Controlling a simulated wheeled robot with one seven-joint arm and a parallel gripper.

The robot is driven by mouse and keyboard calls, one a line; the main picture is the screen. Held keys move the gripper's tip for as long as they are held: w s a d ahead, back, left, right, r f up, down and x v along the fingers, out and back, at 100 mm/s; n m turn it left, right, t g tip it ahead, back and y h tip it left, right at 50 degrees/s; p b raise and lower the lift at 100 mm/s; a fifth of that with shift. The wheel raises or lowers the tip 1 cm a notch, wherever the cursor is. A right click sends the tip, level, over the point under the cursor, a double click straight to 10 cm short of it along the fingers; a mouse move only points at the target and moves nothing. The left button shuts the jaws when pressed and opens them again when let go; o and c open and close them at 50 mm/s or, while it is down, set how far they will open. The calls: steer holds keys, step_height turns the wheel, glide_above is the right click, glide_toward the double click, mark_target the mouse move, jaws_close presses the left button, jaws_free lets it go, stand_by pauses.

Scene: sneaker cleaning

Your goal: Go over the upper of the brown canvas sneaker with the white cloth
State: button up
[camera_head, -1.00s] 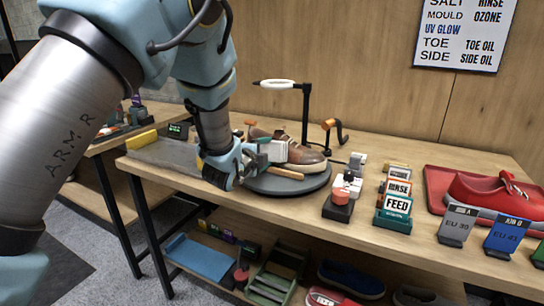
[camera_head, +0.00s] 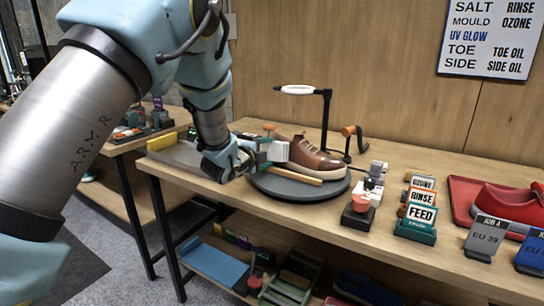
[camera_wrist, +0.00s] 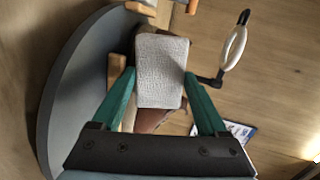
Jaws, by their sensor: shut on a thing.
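The brown leather-look sneaker (camera_head: 318,160) with a pale sole sits upright on a dark round turntable (camera_head: 290,190). My gripper (camera_head: 262,156) is at the left end of the shoe and is shut on the white cloth (camera_head: 278,151), a pale block-shaped pad. In the wrist view the textured cloth (camera_wrist: 162,70) stands between the green fingers of my gripper (camera_wrist: 160,82). A brown part of the sneaker (camera_wrist: 152,120) shows behind it; the rest is hidden. I cannot tell whether the cloth touches the shoe.
A light wooden bar (camera_head: 290,174) lies beside the shoe. A white lamp on a black post (camera_head: 326,120) stands behind. Label blocks (camera_head: 416,222) and a red shoe on a red tray (camera_head: 458,208) are to the right. A grey tray (camera_head: 185,155) lies left.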

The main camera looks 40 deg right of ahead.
mark_target(279, 154)
steer(key=shift+d+b, duration=0.1)
steer(key=shift+b, duration=0.35)
steer(key=shift+s+d+f+b, duration=0.15)
steer(key=shift+s+b, duration=0.3)
steer(key=shift+s, duration=0.55)
steer(key=shift+s+d+b, duration=0.25)
steer(key=shift+s+b, duration=0.35)
steer(key=shift+s, duration=0.9)
steer(key=shift+s+d+b, duration=0.2)
steer(key=shift+s+b, duration=0.4)
steer(key=shift+s, duration=0.85)
steer(key=shift+s+d+b, duration=0.2)
steer(key=shift+s+b, duration=0.35)
steer(key=shift+s, duration=1.3)
steer(key=shift+w+a+b, duration=0.2)
steer(key=shift+w+b, duration=0.15)
steer(key=shift+w, duration=1)
steer(key=shift+w+a+b, duration=0.25)
steer(key=shift+w+b, duration=0.05)
steer(key=shift+w, duration=1)
steer(key=shift+w+a+b, duration=0.2)
steer(key=shift+w+b, duration=0.15)
steer(key=shift+w, duration=1)
steer(key=shift+w+a, duration=0.2)
steer(key=shift+w, duration=1.7)
